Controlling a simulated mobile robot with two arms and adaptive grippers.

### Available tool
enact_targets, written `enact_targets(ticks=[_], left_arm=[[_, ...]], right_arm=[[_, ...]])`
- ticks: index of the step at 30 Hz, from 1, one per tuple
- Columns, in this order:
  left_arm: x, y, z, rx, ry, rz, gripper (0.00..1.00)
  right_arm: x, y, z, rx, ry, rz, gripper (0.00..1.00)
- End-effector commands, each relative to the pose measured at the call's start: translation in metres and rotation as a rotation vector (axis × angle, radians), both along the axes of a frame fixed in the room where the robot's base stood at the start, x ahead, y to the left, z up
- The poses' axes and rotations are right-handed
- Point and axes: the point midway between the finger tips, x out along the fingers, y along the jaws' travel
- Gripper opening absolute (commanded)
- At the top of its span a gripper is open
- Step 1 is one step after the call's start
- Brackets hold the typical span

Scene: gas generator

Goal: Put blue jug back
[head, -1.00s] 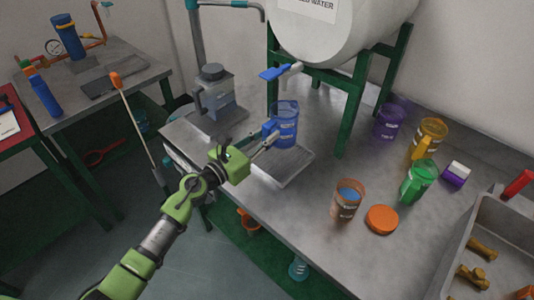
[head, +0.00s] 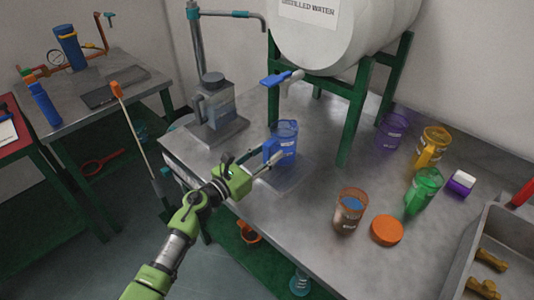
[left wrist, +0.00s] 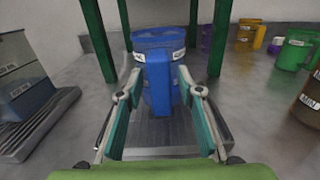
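The blue jug (head: 287,138) stands upright on a flat grey drip tray (head: 290,182), below the blue-handled tap of the white tank. Its handle faces my left gripper. My left gripper (head: 274,160) is just in front of the jug at handle height. In the left wrist view the jug (left wrist: 158,40) is straight ahead, its handle (left wrist: 158,85) centred between the two spread fingers (left wrist: 158,78). Gaps show on both sides of the handle, so the gripper is open. How deep the handle sits between the fingertips is hard to tell. My right gripper is not in view.
The tank's green stand (head: 352,120) rises right behind the jug. Orange (head: 348,212), green (head: 423,188), yellow (head: 432,145) and purple (head: 391,132) jugs stand to the right, with an orange lid (head: 387,230).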

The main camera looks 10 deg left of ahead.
Motion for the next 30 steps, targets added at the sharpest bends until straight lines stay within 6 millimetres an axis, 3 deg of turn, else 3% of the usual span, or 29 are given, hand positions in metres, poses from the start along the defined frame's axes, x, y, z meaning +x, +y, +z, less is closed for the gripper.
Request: enact_targets(ticks=[12, 24, 30], left_arm=[[-0.001, 0.001, 0.004, 0.001, 0.001, 0.001, 0.35], [-0.067, 0.048, -0.002, 0.003, 0.001, 0.000, 0.35], [-0.090, 0.066, -0.001, 0.002, 0.001, 0.000, 0.35]], right_arm=[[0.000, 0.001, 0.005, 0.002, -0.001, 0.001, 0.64], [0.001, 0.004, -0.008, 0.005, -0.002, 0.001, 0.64], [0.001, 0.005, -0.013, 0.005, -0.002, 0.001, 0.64]])
